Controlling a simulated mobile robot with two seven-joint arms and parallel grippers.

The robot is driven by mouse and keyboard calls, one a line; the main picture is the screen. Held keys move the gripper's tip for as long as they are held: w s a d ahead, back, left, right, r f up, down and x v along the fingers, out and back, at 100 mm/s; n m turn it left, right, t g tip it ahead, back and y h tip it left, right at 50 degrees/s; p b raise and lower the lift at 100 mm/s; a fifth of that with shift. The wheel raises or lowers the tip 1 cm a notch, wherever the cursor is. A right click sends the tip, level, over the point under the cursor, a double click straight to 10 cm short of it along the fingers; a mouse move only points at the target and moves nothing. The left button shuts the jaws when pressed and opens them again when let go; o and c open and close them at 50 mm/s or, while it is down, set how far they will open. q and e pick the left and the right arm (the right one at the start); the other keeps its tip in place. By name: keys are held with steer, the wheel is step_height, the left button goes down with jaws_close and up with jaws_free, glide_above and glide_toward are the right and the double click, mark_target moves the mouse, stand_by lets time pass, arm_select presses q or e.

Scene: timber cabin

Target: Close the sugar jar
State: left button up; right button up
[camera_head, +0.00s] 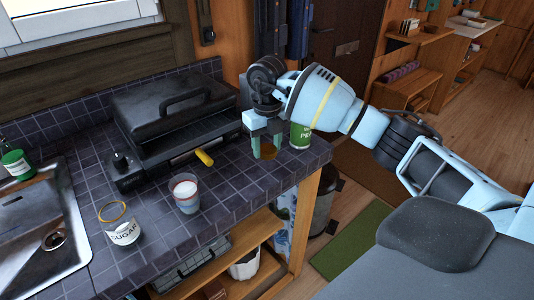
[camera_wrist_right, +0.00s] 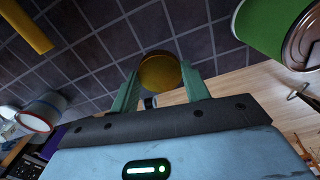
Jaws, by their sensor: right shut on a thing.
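The sugar jar (camera_head: 119,225) is a clear glass jar with a "SUGAR" label. It stands upright with its top open on the tiled counter (camera_head: 235,195), near the sink. My right gripper (camera_head: 264,148) is at the counter's right end, well away from the jar. Its green fingers are shut on a round golden-brown lid (camera_wrist_right: 160,71), seen between the fingertips in the wrist view; the lid (camera_head: 268,151) shows partly in the head view. Whether the lid touches the counter is unclear. My left gripper is out of view.
A glass with white contents (camera_head: 186,193) stands between the jar and my right gripper. A yellow cylinder (camera_head: 205,157) lies near a black grill (camera_head: 170,115). A green can (camera_head: 300,135) is right beside the gripper. The sink (camera_head: 35,235) is left of the jar.

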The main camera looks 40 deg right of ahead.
steer(key=s+a+r, duration=0.1)
steer(key=s+a, duration=0.8)
steer(key=a, duration=0.4)
steer(key=shift+a, duration=0.15)
steer(key=shift+r, duration=0.1)
